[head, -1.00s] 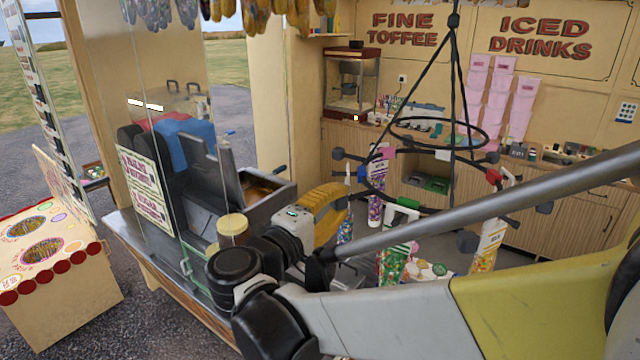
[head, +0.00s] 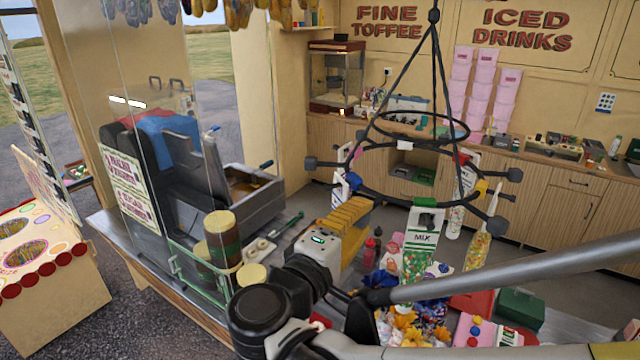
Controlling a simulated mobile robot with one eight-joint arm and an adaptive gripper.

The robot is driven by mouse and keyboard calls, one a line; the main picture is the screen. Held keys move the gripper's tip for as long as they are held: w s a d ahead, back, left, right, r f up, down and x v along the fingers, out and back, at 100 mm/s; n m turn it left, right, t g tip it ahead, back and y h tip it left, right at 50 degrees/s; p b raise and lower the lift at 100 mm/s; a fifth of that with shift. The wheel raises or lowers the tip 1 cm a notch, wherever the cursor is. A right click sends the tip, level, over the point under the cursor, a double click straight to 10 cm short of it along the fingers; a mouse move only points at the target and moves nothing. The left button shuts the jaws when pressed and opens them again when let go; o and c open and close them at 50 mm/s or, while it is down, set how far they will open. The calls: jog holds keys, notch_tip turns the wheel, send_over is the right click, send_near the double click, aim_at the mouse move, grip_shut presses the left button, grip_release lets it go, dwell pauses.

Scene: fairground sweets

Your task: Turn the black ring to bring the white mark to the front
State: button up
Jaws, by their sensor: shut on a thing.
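The black ring (head: 400,202) hangs level from black rods, with knobbed spokes around it and sweet bags below. The white mark (head: 404,145) is on its far side, left of centre. A pink mark (head: 358,153) and a blue mark (head: 350,181) are at the left. A red mark (head: 465,158) and a yellow mark (head: 480,188) are at the right. My gripper (head: 366,204), with yellow fingers, is at the ring's near left side, shut on part of the ring. The exact contact is hidden behind the fingers.
A smaller black hoop (head: 418,126) hangs above the ring. A green-topped MIX bag (head: 424,235) hangs at the front. Brown jars (head: 222,240) and a glass screen (head: 150,130) stand left. Several sweets and a green box (head: 518,308) crowd the counter below.

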jog(key=shift+s+d+p, duration=0.3)
jog(key=shift+s+d, duration=0.45)
jog(key=shift+d, duration=0.35)
jog(key=shift+s+d+p, duration=0.25)
jog(key=shift+s+d, duration=0.45)
jog(key=shift+d, duration=0.45)
jog(key=shift+s+d+p, duration=0.3)
jog(key=shift+s+d, duration=0.45)
jog(key=shift+d, duration=0.35)
jog(key=d, duration=0.2)
jog(key=s+d+p, duration=0.1)
jog(key=d, duration=0.2)
jog(key=shift+s+d, duration=0.3)
jog(key=shift+d, duration=0.05)
jog(key=o, duration=0.9)
